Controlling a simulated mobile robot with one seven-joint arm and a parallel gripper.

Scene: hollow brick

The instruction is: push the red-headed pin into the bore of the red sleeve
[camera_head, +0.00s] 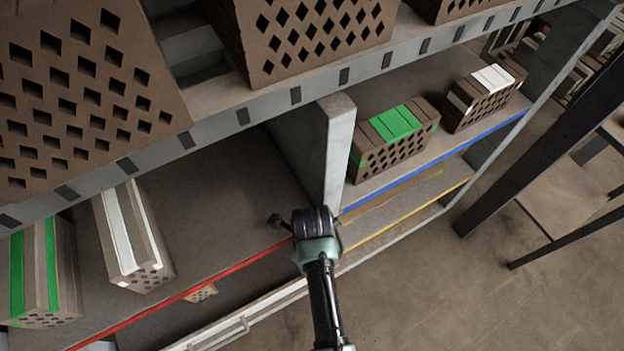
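My arm reaches up from the bottom middle to the shelf edge. My gripper (277,220) is a small dark shape at its end, by the red-edged shelf and left of a grey upright panel. The wrist partly covers it, and whether its fingers are open or shut does not show. I see no red-headed pin and no red sleeve; the only red I make out is the strip (180,296) along the lower left shelf edge.
Hollow bricks with white or green bands stand on the lower left shelf (215,215) and right shelf (345,115). Large brown perforated bricks (85,95) fill the upper shelf. The grey panel (338,150) divides the lower bays. Open floor (440,290) lies lower right.

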